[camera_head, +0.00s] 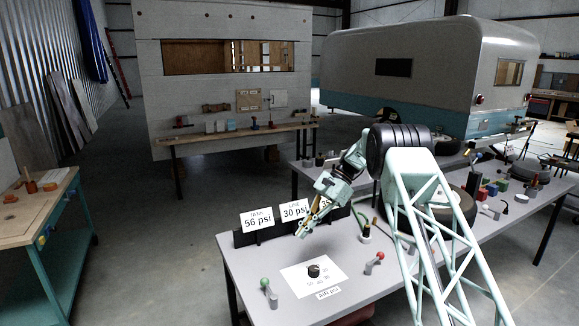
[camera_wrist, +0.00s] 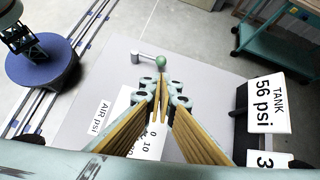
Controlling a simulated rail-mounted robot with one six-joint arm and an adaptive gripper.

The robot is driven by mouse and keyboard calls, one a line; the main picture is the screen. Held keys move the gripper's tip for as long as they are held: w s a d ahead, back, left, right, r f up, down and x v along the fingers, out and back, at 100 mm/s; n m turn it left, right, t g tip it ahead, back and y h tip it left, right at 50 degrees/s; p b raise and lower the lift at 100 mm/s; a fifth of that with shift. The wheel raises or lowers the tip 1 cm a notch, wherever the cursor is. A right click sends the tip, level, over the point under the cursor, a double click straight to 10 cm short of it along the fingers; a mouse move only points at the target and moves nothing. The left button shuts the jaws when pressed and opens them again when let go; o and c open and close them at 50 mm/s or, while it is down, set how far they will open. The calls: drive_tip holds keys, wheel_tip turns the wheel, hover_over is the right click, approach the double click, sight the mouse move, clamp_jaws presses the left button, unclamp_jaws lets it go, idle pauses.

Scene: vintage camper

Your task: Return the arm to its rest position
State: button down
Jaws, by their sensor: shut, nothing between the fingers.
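My gripper (camera_head: 303,231) hangs over the grey table (camera_head: 240,277), in front of the white gauge signs. In the wrist view my gripper (camera_wrist: 160,100) has its fingertips together with nothing between them. A black knob (camera_head: 314,270) sits on a white dial sheet (camera_head: 300,285) below and in front of the gripper. In the wrist view the fingers hide part of the sheet and the knob cannot be made out.
A green-knobbed lever (camera_head: 266,285) and a red-knobbed lever (camera_head: 375,262) stand on the table. The "TANK 56 psi" sign (camera_head: 257,220) and "LINE 30 psi" sign (camera_head: 294,210) stand at its back edge.

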drive_tip(key=s+d+r+n+t+h, duration=0.1)
drive_tip(key=s+d+r, duration=0.1)
drive_tip(key=s+r, duration=0.5)
drive_tip(key=s+d+r+n+t+h, duration=0.15)
drive_tip(key=s+r, duration=0.25)
drive_tip(key=r, duration=0.8)
drive_tip(key=s+d+r+n+t+h, duration=0.1)
drive_tip(key=s+d+r, duration=0.1)
drive_tip(key=s+r, duration=0.5)
drive_tip(key=s+d+r+n+t+h, duration=0.15)
drive_tip(key=s+r, duration=0.25)
drive_tip(key=s, duration=0.5)
drive_tip(key=s+d+r+n+t+h, duration=0.1)
drive_tip(key=s+d+r, duration=0.1)
drive_tip(key=s, duration=0.8)
drive_tip(key=s+d+r+n, duration=0.1)
drive_tip(key=s+d+r, duration=0.15)
drive_tip(key=s, duration=0.75)
drive_tip(key=s+d+f+n+t, duration=0.1)
drive_tip(key=s+d+f, duration=0.1)
drive_tip(key=s, duration=0.8)
drive_tip(key=s+d+f+n+t+h, duration=0.1)
drive_tip(key=s+f, duration=0.3)
drive_tip(key=s, duration=0.6)
drive_tip(key=shift+s+d+n+t+h, duration=0.15)
drive_tip(key=shift+d+n+t+h, duration=0.15)
drive_tip(key=shift+d+n, duration=0.45)
